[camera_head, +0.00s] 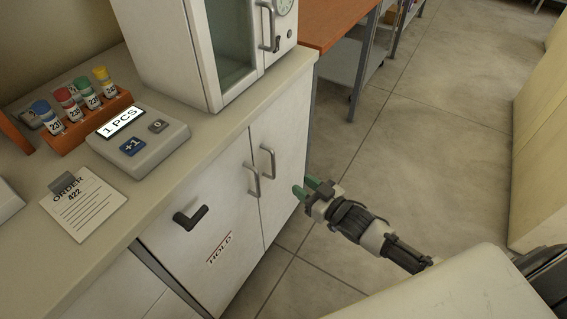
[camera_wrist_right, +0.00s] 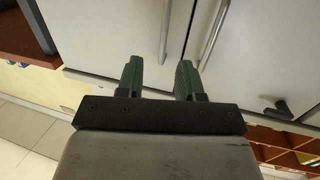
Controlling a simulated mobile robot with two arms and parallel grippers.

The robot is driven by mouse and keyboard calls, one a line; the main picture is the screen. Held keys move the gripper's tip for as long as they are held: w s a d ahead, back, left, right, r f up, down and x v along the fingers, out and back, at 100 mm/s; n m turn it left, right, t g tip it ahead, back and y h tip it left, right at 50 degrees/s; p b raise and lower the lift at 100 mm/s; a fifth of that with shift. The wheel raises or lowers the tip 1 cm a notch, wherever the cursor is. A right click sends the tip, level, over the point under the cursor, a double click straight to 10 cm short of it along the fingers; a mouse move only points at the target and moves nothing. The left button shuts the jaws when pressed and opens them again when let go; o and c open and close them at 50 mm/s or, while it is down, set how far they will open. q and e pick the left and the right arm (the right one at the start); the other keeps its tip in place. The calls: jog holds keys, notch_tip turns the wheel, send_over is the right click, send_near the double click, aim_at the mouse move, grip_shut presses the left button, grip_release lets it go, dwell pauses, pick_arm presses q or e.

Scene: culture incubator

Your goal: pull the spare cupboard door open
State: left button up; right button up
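A white two-door cupboard stands under the counter. Its left door (camera_head: 205,245) bears a HOLD label (camera_head: 220,247), a black lever (camera_head: 190,217) and a bar handle (camera_head: 253,180). Its right door (camera_head: 284,170) has another bar handle (camera_head: 268,161). Both doors look closed. My right gripper (camera_head: 307,187) is open and empty, in front of the right door and apart from the handles. In the right wrist view, the fingers (camera_wrist_right: 160,78) are spread below the two bar handles, nearer the right door's handle (camera_wrist_right: 165,32). My left gripper is not in view.
The counter (camera_head: 215,125) holds a vial rack (camera_head: 90,122), a counting device (camera_head: 150,160), an order sheet (camera_head: 85,207) and a white incubator (camera_head: 165,40). An orange-topped table (camera_head: 330,20) stands beyond. The tiled floor (camera_head: 420,130) right of the cupboard is clear.

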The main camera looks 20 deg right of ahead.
aim_at(274, 161)
jog(key=shift+y, duration=0.6)
jog(key=x, duration=0.3)
jog(key=r+b+x, duration=0.1)
jog(key=x, duration=0.2)
jog(key=r+x, duration=0.1)
jog(key=x, duration=0.3)
jog(key=shift+a+r, duration=0.1)
jog(key=shift+r, duration=0.1)
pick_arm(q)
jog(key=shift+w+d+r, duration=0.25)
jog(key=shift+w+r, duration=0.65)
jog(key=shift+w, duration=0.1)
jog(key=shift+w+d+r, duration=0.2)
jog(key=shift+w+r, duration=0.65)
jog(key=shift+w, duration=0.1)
pick_arm(e)
jog(key=shift+w+a, duration=0.3)
jog(key=shift+w, duration=0.3)
grip_shut()
